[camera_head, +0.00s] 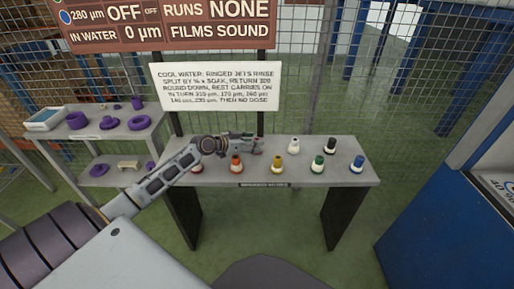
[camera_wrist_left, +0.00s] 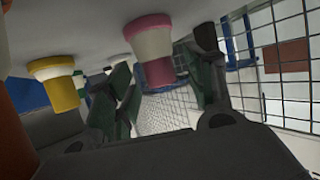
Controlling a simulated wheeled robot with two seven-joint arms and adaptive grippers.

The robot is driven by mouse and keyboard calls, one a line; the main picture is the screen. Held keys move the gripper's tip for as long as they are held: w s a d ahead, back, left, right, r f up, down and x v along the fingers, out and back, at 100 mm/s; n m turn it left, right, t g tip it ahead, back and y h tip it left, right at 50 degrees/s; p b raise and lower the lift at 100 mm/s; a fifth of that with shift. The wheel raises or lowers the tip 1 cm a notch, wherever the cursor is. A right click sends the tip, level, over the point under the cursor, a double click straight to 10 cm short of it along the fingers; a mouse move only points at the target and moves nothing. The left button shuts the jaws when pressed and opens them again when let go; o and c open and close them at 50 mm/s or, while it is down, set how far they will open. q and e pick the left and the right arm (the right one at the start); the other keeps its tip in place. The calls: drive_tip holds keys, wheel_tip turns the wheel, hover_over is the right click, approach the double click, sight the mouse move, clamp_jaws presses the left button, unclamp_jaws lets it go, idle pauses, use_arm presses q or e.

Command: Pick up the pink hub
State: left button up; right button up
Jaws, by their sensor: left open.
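The pink hub (camera_wrist_left: 152,48), pink with a pale middle band, shows in the left wrist view, where the table surface (camera_wrist_left: 95,22) is at the top of the picture. In the head view my left gripper and forearm hide most or all of it. My left gripper (camera_head: 254,143) reaches over the table from the left, at the back row of hubs. In the left wrist view its dark fingers (camera_wrist_left: 160,95) are spread, one on each side of the pink hub in the picture. I cannot tell whether they touch it. My right gripper is not in view.
A red hub (camera_head: 237,164), yellow hub (camera_head: 278,164), green hub (camera_head: 318,164) and blue hub (camera_head: 357,164) stand along the front. A white hub (camera_head: 293,146) and black hub (camera_head: 331,146) stand behind. A shelf (camera_head: 80,133) with purple parts is left; a blue cabinet (camera_head: 425,225) is right.

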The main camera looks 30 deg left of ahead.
use_arm(q)
drive_tip(key=shift+x, duration=1.4)
clamp_jaws()
